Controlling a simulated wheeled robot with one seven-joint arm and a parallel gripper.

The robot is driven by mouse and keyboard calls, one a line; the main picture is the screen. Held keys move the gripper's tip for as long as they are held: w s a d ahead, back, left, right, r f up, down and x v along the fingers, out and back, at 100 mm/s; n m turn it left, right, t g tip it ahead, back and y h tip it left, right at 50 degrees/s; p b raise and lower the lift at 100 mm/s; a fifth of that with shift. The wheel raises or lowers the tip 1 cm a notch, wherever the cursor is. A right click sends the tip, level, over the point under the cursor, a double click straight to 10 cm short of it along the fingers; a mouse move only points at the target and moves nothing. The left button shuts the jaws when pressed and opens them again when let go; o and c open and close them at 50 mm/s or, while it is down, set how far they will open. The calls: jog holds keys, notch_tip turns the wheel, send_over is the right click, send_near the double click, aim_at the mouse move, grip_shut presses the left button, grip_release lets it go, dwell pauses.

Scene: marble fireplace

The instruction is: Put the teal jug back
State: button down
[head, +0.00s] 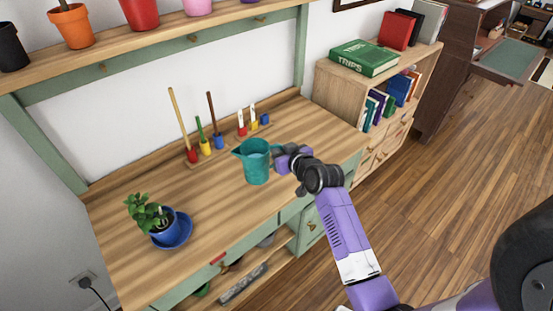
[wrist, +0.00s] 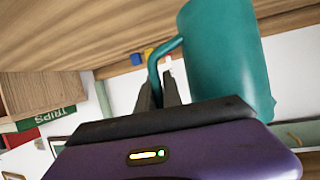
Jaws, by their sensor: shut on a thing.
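The teal jug (head: 257,163) is upright at the middle of the wooden workbench (head: 212,208), its spout toward the left. I cannot tell whether its base touches the bench top. My gripper (head: 284,158) is at the jug's right side, where the handle is. In the wrist view the jug (wrist: 222,55) fills the upper right, and my gripper's fingers (wrist: 165,92) are shut on its handle (wrist: 157,68). The fingertips are partly hidden behind the handle.
A potted plant on a blue saucer (head: 178,234) stands at the bench's left. Small tools in a rack (head: 205,150) stand along the back. A shelf with pots (head: 200,27) hangs above. A bookcase (head: 345,80) adjoins at the right. Bench space left of the jug is clear.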

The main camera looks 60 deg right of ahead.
jog(key=shift+f, duration=2.2)
jog(key=shift+f+b, duration=0.2)
jog(key=shift+b, duration=0.15)
jog(key=c, duration=1.5)
grip_release()
